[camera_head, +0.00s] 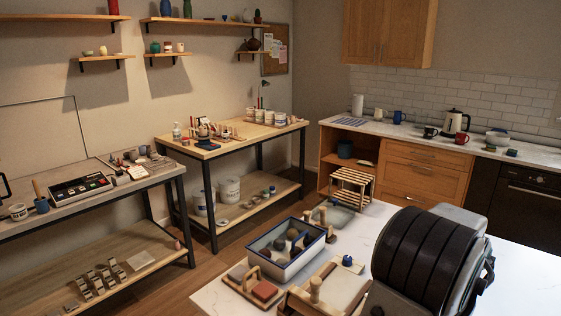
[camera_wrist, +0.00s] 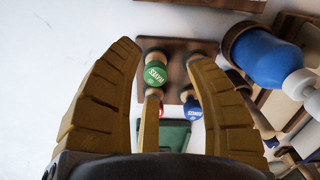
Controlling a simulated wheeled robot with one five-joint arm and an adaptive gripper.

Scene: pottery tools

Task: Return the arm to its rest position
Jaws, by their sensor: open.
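Beyond the gap is a dark wooden board (camera_wrist: 175,46) with a small green-labelled piece (camera_wrist: 155,75) and a blue-labelled piece (camera_wrist: 192,107). A red bit shows beside the green piece. I cannot tell how far these are from the fingertips. My fingers cannot be made out in the head view.
In the head view, the white table (camera_head: 225,293) carries a blue-rimmed tray (camera_head: 290,271) with dark lumps and several wooden tools. A large blue-bodied tool (camera_wrist: 265,62) lies right of my fingers in the wrist view. White surface is clear at left there.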

